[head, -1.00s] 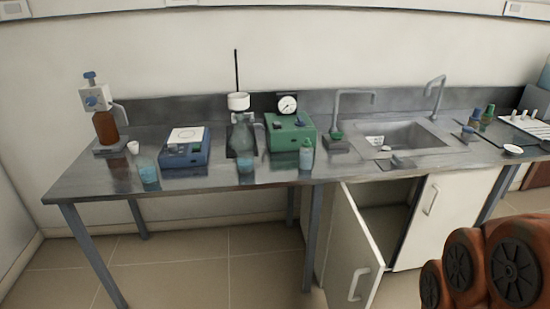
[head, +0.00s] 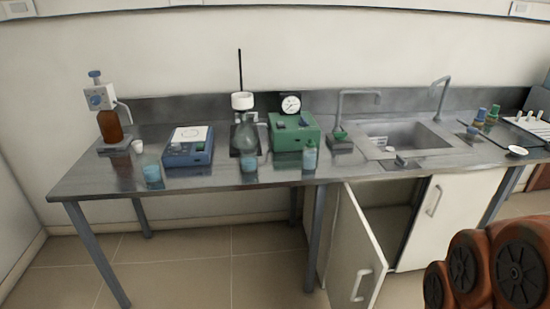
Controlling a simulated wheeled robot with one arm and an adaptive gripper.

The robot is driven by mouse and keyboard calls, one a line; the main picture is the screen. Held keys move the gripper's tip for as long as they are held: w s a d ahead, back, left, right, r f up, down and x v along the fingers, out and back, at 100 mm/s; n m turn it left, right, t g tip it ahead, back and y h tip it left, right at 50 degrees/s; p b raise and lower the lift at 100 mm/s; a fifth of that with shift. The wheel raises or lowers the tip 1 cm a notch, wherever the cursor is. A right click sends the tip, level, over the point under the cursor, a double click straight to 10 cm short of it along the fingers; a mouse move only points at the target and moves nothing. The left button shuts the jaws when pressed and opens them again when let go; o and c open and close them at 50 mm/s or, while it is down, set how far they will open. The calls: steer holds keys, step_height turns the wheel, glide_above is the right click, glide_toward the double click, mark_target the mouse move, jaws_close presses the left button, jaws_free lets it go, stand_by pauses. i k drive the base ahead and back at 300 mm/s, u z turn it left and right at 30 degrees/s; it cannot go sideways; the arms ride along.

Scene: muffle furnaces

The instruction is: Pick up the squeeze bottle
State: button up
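A small bottle with a green cap and bluish contents (head: 309,158) stands upright near the front edge of the steel bench (head: 215,182), in front of a green device. It looks most like the squeeze bottle, but it is too small to be certain. Nothing touches it. My gripper is not in view; only orange-brown links of my arm show at the lower right, well apart from the bottle.
The green device (head: 293,132) stands close behind the bottle. Beakers with blue liquid (head: 248,164) (head: 152,174) stand to the left, near a blue device (head: 187,148). A sink (head: 405,137) lies right. An open cabinet door (head: 352,250) juts out below the bench.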

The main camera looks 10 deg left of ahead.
mark_target(309, 155)
steer(key=k, duration=0.55)
steer(key=u, duration=0.7)
steer(key=i, duration=2)
steer(key=z, duration=0.05)
